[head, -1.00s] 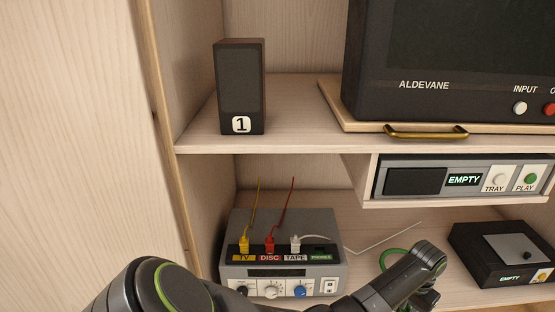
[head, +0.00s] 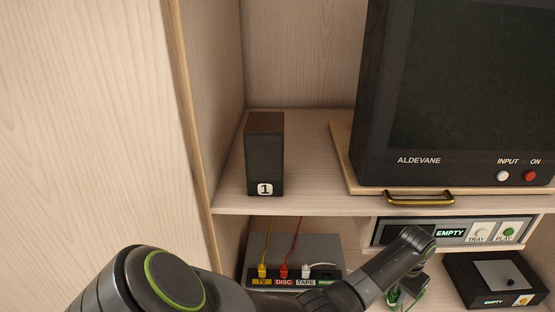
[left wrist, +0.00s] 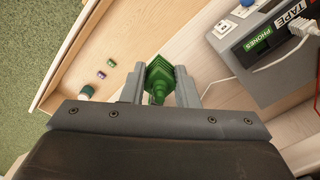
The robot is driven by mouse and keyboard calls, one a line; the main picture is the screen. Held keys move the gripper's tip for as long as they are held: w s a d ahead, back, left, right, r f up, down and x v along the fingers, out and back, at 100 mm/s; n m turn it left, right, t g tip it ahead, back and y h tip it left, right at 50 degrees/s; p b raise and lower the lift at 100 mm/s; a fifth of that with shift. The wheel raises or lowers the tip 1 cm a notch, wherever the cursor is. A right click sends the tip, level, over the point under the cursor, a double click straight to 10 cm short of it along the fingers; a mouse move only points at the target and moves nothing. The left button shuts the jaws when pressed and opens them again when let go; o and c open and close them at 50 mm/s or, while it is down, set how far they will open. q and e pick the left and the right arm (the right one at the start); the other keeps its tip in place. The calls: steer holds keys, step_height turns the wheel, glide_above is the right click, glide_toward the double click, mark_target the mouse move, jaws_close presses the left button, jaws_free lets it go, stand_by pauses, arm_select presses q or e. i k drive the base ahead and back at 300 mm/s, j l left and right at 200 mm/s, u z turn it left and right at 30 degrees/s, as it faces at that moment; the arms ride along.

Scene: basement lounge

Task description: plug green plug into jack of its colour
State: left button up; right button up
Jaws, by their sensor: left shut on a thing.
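My left gripper (left wrist: 160,84) is shut on the green plug (left wrist: 158,78), which sits between its two fingers in the left wrist view. In the head view the label (head: 326,281) is at the right end of the row. The jack's opening is not clear. My right gripper is not in view.
Yellow (head: 262,271), red (head: 283,271) and white (head: 306,270) plugs stand in the TV, DISC and TAPE positions, cables rising behind. A black box (head: 493,278) stands at right. Small items (left wrist: 101,76) lie near the shelf edge. The upper shelf (head: 310,203) overhangs the box.

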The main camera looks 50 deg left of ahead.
mark_target(326, 279)
steer(key=k+u, duration=0.35)
steer(key=k+j+u, duration=0.15)
steer(key=u, duration=0.25)
steer(key=k+j+u, duration=0.2)
steer(key=k+u, duration=0.15)
